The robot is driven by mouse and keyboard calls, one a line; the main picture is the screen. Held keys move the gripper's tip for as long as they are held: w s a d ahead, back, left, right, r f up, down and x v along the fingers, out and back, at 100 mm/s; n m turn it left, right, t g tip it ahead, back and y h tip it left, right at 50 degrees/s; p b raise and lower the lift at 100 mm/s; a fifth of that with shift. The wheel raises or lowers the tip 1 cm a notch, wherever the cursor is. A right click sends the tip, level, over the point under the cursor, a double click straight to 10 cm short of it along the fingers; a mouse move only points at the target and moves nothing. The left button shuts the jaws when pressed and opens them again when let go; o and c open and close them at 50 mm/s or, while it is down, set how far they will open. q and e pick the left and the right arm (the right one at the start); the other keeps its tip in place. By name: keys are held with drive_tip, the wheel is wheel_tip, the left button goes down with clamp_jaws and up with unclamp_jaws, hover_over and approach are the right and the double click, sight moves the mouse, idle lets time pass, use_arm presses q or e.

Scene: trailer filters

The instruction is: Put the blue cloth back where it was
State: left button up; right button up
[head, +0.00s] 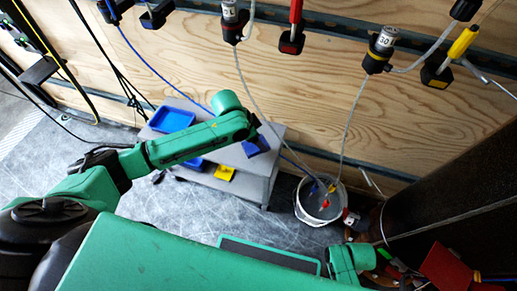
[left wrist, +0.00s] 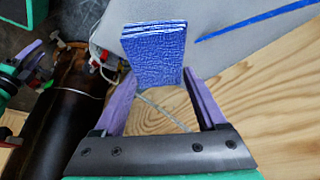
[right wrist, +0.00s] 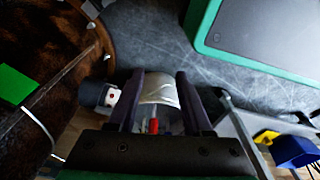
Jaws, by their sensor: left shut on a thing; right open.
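The blue cloth (left wrist: 155,55) is a folded, textured block between the fingertips of my left gripper (left wrist: 157,80). In the head view the cloth (head: 256,145) shows at the end of my left arm, over the right part of the grey table top (head: 282,130). I cannot tell whether it touches the table. My right gripper (right wrist: 159,75) is open. A silvery rounded thing, probably the clear bucket, shows between its fingers in the right wrist view; I cannot tell whether it touches them.
A blue tray (head: 172,120) stands on the table's left part. A yellow item (head: 224,172) lies on the lower shelf. The clear bucket (head: 318,202) stands right of the table, with hoses running into it. A dark cylinder (head: 450,205) is at the right, before the wooden wall (head: 330,110).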

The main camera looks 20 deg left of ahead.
sight(246, 147)
use_arm(q)
wheel_tip(246, 147, down, 4)
drive_tip(key=shift+f+b, duration=0.25)
drive_tip(key=shift+b, duration=0.35)
drive_tip(key=o, duration=1.1)
drive_tip(key=shift+o, duration=0.2)
use_arm(e)
drive_tip(key=w+r, duration=0.1)
drive_tip(key=a+r, duration=0.1)
drive_tip(key=shift+w+r, duration=0.35)
drive_tip(key=shift+w, duration=0.05)
use_arm(q)
drive_tip(key=shift+r, duration=0.1)
drive_tip(key=shift+s+a+r, duration=0.1)
drive_tip(key=shift+r, duration=0.15)
drive_tip(key=p+v, duration=0.4)
drive_tip(key=v, duration=0.7)
drive_tip(key=shift+s+a+r, duration=0.1)
drive_tip(key=shift+r, duration=0.05)
use_arm(e)
drive_tip(key=s+d+f, duration=0.2)
drive_tip(key=s+f, duration=0.3)
drive_tip(key=shift+s+f, duration=0.3)
drive_tip(key=shift+s, duration=0.1)
